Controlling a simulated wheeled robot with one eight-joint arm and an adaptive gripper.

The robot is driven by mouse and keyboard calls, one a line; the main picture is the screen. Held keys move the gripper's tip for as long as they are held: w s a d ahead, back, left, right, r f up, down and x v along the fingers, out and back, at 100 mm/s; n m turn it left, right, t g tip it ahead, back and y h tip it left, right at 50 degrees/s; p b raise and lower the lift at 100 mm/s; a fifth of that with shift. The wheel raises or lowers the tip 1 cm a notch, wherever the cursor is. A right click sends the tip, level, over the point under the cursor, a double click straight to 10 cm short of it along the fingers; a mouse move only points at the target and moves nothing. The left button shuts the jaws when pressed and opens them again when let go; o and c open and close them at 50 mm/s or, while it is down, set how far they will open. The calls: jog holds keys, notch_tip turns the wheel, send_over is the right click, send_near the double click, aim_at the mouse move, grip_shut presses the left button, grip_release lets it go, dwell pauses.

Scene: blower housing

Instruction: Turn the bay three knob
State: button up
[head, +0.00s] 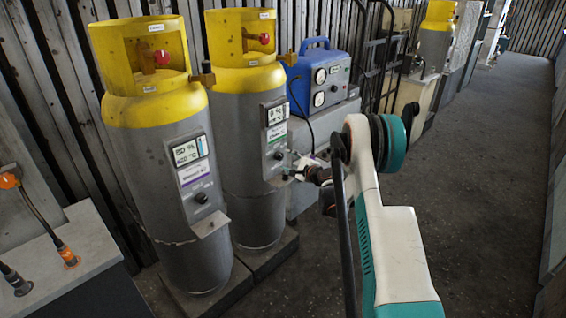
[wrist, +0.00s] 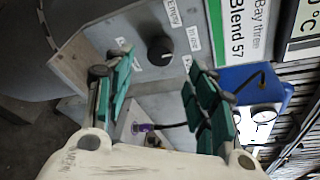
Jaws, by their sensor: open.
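The bay three knob (wrist: 160,50) is a round black knob on a grey panel (wrist: 100,42), beside a green-and-white label reading "Bay three Blend 57" (wrist: 232,35). Small white tags surround the knob. In the head view the knob (head: 278,155) is a small dark spot on the second grey cylinder with a yellow top (head: 238,120). My gripper (wrist: 160,68) is open and empty, its green fingers apart on either side of the knob in the wrist view. I cannot tell how far the fingertips are from the knob. In the head view my gripper (head: 297,172) is at the panel's lower right.
Another yellow-topped cylinder (head: 140,135) with its own panel stands at the left. A blue machine with gauges (head: 318,77) stands behind, on a grey block. A bench with orange-ended cables (head: 75,235) is at far left. The floor (head: 480,160) at the right is clear.

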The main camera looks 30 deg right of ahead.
aim_at(281, 157)
jog(key=b+x, duration=0.1)
jog(key=x, duration=0.4)
jog(key=shift+w, duration=0.35)
jog(key=shift+c, duration=0.2)
jog(key=c, duration=1)
